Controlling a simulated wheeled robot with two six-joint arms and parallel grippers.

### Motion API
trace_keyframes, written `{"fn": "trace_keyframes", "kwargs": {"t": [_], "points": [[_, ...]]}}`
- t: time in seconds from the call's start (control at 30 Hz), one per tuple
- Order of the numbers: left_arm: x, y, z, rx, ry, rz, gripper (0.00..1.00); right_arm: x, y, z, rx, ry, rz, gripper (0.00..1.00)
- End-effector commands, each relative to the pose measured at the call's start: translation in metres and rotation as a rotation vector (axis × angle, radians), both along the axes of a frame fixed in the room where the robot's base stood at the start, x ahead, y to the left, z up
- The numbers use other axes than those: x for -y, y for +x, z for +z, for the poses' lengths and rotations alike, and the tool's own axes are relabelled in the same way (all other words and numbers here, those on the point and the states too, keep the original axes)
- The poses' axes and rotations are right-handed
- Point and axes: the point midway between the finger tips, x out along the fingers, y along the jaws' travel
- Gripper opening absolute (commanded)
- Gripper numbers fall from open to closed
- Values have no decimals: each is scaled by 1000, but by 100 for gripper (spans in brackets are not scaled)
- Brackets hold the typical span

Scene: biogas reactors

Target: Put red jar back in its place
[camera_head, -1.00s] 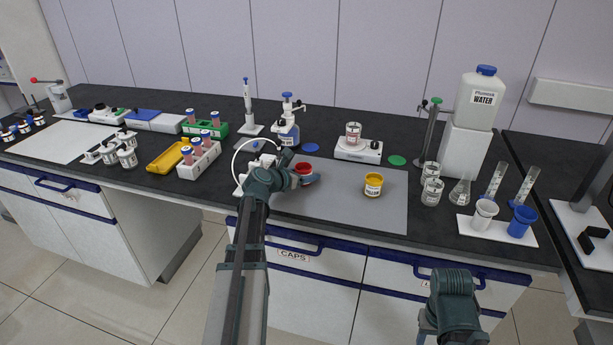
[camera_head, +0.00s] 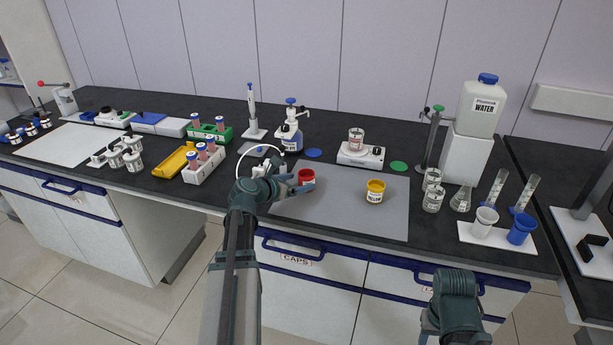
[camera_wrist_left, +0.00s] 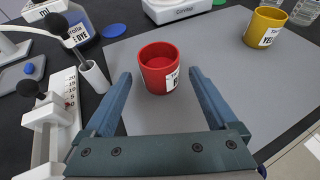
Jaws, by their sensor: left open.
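The red jar (camera_head: 307,177) stands upright and open-topped on the grey mat (camera_head: 340,220). In the left wrist view the red jar (camera_wrist_left: 158,68) is just beyond and between my left fingertips, with a partly visible white label. My left gripper (camera_head: 298,184) is open and empty of any held thing, low over the mat. In the wrist view its two fingers (camera_wrist_left: 160,80) are spread on either side of the jar's near part, with gaps visible. My right arm shows at the bottom right, but its gripper fingers are not visible.
A yellow jar (camera_head: 375,191) stands on the mat to the right. A white scale (camera_head: 361,155) with a beaker and a dye bottle (camera_head: 289,132) stand behind. Blue (camera_head: 313,153) and green (camera_head: 398,166) discs lie on the dark bench. A white device (camera_wrist_left: 52,125) is close left of my left gripper.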

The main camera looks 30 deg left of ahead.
Motion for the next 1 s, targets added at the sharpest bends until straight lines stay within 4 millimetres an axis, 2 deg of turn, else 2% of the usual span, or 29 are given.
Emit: {"fn": "trace_keyframes", "kwargs": {"t": [0.03,0.1,0.33,1.0], "points": [[-1,-13,8,0,-1,4,92,0,0,8,0,0,0,50],[-2,-24,13,1,-1,3,92,0,0,13,0,0,0,50],[-7,-47,21,0,-1,2,92,0,0,21,0,0,0,50],[-8,-52,22,0,-1,0,92,0,0,22,0,0,0,50]]}}
